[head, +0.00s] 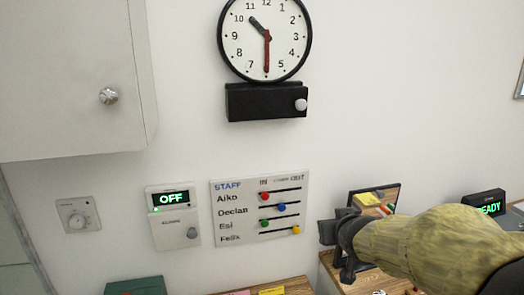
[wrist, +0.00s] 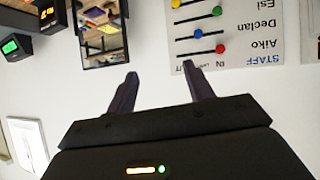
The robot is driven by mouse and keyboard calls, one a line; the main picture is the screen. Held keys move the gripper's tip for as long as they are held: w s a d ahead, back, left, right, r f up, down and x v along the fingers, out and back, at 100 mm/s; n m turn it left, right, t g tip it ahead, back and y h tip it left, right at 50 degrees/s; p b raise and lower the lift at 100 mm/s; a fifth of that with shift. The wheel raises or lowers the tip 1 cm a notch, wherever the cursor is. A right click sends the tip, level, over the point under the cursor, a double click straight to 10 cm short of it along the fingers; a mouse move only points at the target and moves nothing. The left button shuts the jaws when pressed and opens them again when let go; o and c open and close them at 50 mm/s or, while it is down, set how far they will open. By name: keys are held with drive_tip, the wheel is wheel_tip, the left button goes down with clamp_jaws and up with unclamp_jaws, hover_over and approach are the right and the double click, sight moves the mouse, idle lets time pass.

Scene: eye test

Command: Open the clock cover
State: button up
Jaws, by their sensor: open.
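The round wall clock (head: 290,62) has a black rim, a white face, a black hour hand and a red minute hand. It hangs at the top of the head view, its upper edge cut off. Directly below it is a black box (head: 255,103) with a pale round knob (head: 300,105) at its right end. I cannot tell whether any front over the clock face is open or shut. My gripper (head: 336,238) is well below and right of the clock, open and empty. Its two spread fingers show in the wrist view (wrist: 160,86), where the clock is not seen.
A staff board (head: 230,226) with coloured sliders, an OFF panel (head: 172,228) and a dial (head: 77,215) are on the wall. A cabinet (head: 60,60) is at upper left. A framed screen or mirror (head: 394,194) stands behind my arm.

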drive_tip(key=s+a+f+g, duration=0.2)
drive_tip(key=s+f+g, duration=0.2)
drive_tip(key=s+f, duration=0.4)
drive_tip(key=s+a+f+g+y, duration=0.1)
drive_tip(key=s+a+f+g, duration=0.2)
drive_tip(key=s+f+g, duration=0.2)
drive_tip(key=s+f, duration=0.3)
drive_tip(key=f, duration=0.1)
drive_tip(key=shift+s+a, duration=0.15)
drive_tip(key=shift+a, duration=0.05)
drive_tip(key=c, duration=0.3)
drive_tip(key=shift+w, duration=0.2)
drive_tip(key=shift+c, duration=0.2)
